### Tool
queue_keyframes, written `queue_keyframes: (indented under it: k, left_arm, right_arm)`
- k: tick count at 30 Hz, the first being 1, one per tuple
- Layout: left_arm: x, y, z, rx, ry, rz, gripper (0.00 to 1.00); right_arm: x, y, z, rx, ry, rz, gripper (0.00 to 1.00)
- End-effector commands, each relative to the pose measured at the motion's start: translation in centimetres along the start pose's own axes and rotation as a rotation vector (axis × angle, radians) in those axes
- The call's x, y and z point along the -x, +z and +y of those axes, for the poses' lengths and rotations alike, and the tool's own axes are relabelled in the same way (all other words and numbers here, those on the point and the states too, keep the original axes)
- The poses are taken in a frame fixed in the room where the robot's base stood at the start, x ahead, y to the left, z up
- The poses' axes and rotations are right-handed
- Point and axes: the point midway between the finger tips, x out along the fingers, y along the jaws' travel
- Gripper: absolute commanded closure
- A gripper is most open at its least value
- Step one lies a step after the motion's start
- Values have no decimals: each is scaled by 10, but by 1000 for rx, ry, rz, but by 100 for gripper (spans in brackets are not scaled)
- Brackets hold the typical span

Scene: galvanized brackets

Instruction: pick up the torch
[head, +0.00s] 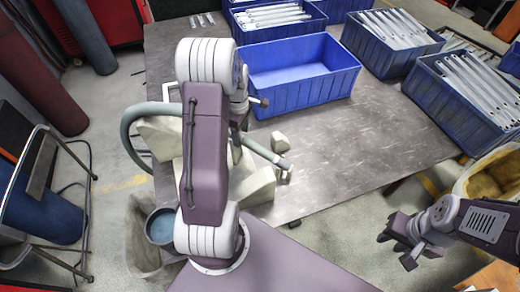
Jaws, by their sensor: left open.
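The torch (265,153) looks like a grey-green tube with a curved hose, lying over pale beige blocks on the metal table. Its right end reaches past the blocks, and the hose loops out to the left. My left arm hides the middle of it. My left gripper (254,121) is open, just above and behind the visible part of the torch and partly hidden by my arm. I cannot tell whether it touches the torch. My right gripper (396,249) is open and empty, off the table at the lower right.
An empty blue crate (299,88) stands behind the torch. More blue crates (468,120) hold galvanized brackets at the back and right. A small beige block (280,142) sits beside the torch. The table (350,160) is clear at centre right. A bucket (161,225) stands at lower left.

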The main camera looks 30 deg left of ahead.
Motion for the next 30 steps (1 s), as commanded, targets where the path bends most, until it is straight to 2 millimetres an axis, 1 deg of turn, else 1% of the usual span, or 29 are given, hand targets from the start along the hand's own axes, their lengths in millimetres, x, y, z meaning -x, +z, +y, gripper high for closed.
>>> queue_keyframes:
  k: [1,2,7,8,12,15,18,23,24,26,27,28,29,30]
  left_arm:
    - [-7,0,0,-1,-2,-1,46]
    - [-9,0,0,-1,-1,0,46]
    - [-16,0,0,-2,0,0,46]
    - [-20,0,0,-2,-1,0,46]
    - [-47,-1,1,-3,-2,-1,46]
    - [-60,-1,1,-3,0,0,46]
    - [-64,-1,1,-3,1,0,46]
    - [-64,-1,1,-4,2,1,46]
    - [-64,-1,1,-4,2,1,57]
    - [-64,-1,1,-4,2,1,74]
    - [-64,-1,1,-4,2,1,85]
    - [-64,-1,1,-4,2,1,93]
    - [-64,-1,1,-4,2,0,100]
    - [-63,-1,1,-4,2,0,100]
  right_arm:
    - [0,0,0,0,0,0,67]
    - [0,0,0,0,0,0,67]
    - [0,0,0,0,0,0,67]
    - [0,0,0,0,0,0,67]
    - [0,0,0,0,0,0,67]
    - [-1,0,0,0,0,0,67]
    - [-1,0,0,0,0,0,67]
    - [-1,0,0,0,0,0,67]
    - [-1,0,0,0,0,0,67]
    - [-1,0,0,0,0,0,67]
    - [-1,0,0,0,0,0,67]
    - [-1,0,0,0,0,0,67]
    - [-1,0,0,0,0,0,67]
    - [-1,0,0,0,0,0,67]
